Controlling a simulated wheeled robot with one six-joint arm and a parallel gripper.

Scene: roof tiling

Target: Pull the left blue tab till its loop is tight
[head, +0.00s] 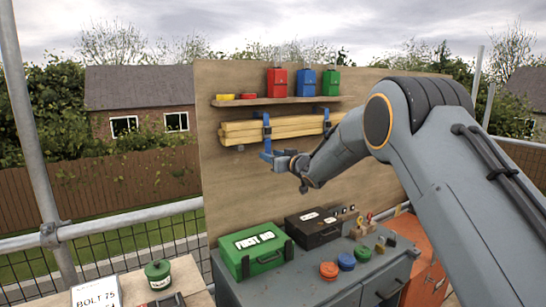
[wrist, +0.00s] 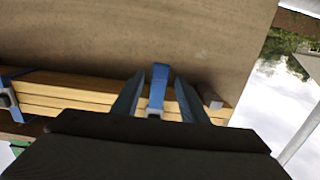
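Two blue straps loop around a stack of timber battens (head: 290,128) on the board. The left strap (head: 266,124) is near the battens' left end, and its blue tab (wrist: 160,76) shows between my fingers in the wrist view. The right strap (head: 327,120) is farther along and also shows at the left edge of the wrist view (wrist: 8,92). My gripper (head: 268,156) is just below the left strap. In the wrist view my gripper (wrist: 159,78) is open, with a finger on each side of the tab and small gaps beside it. Loop tightness cannot be told.
A shelf (head: 300,100) above the battens holds red, blue and green containers and tape rolls. Below, a grey cabinet (head: 340,290) carries a green first-aid box (head: 256,250), a dark case (head: 313,228) and several small items. A bracket (wrist: 210,97) is by the battens' end.

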